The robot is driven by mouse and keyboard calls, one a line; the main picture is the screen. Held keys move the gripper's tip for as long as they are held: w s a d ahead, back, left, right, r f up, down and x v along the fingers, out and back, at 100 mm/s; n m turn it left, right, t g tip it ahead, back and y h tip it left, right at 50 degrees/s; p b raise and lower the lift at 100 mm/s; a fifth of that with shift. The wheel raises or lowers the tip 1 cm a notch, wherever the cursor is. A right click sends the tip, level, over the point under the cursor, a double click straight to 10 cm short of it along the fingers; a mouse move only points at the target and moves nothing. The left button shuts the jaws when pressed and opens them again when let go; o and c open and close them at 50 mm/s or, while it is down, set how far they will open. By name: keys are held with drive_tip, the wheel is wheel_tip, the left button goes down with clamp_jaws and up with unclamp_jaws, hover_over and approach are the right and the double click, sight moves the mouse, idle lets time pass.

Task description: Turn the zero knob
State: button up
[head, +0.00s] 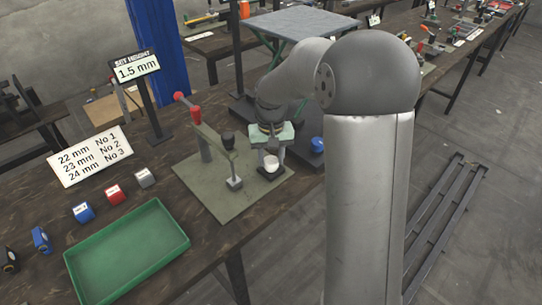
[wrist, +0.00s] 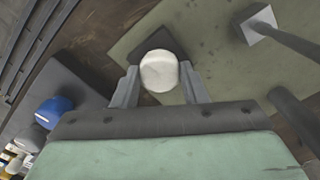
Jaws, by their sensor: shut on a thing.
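A white round knob (head: 271,162) stands above a small dark base at the right part of the green-grey press plate (head: 213,194). In the wrist view the white knob (wrist: 159,71) sits between my fingers, which touch its two sides. My gripper (head: 270,155) points down and is shut on it. No label shows on the knob, and I cannot tell its turned angle. The fingers hide part of its sides.
The press's red-ball lever (head: 180,96) and black-topped post (head: 229,141) stand just left of my gripper. A blue knob (head: 316,144) is close on the right. A green tray (head: 128,254), several small blocks and a "1.5 mm" sign (head: 138,70) stand farther left.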

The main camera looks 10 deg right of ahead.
sight(271, 160)
drive_tip(key=n+p, duration=0.1)
drive_tip(key=n, duration=0.4)
drive_tip(key=shift+r+n, duration=0.1)
drive_tip(key=shift+n, duration=0.2)
drive_tip(key=shift+n+p, duration=0.35)
drive_tip(key=shift+n, duration=1.75)
drive_tip(key=o, duration=1)
wheel_tip(271, 160, up, 17)
drive_tip(key=shift+r, duration=0.2)
drive_tip(key=shift+s, duration=0.1)
